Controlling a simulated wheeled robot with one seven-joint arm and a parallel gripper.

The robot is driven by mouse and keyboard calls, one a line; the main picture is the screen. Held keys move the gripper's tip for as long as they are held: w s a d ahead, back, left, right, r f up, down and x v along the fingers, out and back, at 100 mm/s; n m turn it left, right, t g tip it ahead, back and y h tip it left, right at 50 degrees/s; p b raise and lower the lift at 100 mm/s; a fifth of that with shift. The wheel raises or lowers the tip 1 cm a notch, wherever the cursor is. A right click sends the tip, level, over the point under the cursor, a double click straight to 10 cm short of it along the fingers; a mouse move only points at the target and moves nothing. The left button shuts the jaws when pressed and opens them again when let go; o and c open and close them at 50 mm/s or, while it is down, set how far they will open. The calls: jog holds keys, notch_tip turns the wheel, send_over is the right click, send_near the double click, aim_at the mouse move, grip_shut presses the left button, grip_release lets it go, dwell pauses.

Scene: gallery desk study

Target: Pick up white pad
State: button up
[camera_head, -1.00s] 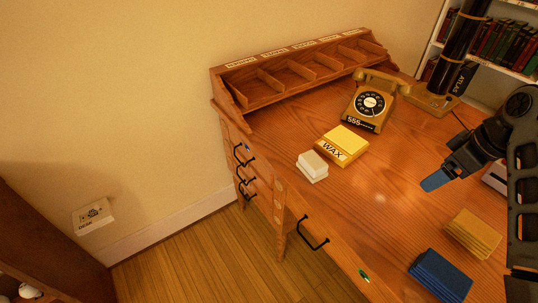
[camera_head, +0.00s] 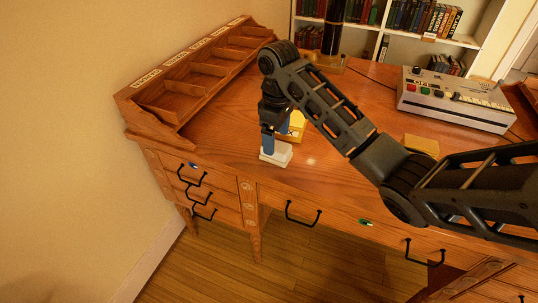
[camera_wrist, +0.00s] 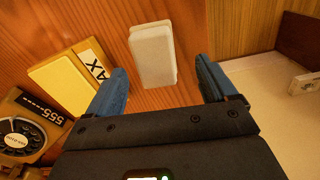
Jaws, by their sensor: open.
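The white pad (camera_head: 283,158) lies on the wooden desk near its front left edge; it looks like a two-layer block. My gripper (camera_head: 274,142) points down right over it, and its blue finger hides part of the pad in the head view. In the wrist view the pad (camera_wrist: 152,52) lies beyond the fingertips, in line with the gap between them. My gripper (camera_wrist: 161,82) is open, with nothing between its fingers. I cannot tell whether a finger touches the pad.
The yellow WAX box (camera_wrist: 68,82) lies close beside the pad, with the tan telephone (camera_wrist: 25,130) past it. A wooden compartment rack (camera_head: 195,85) stands at the desk's left. A tan block (camera_head: 421,145) and a grey button console (camera_head: 455,98) are to the right.

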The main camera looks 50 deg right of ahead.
aim_at(276, 145)
jog(key=shift+w+d+f, duration=0.15)
jog(key=shift+f, duration=1.05)
jog(key=shift+w+d+f, duration=0.1)
jog(key=shift+f, duration=1.05)
jog(key=shift+c, duration=0.3)
jog(key=c, duration=1)
jog(key=shift+r, duration=0.1)
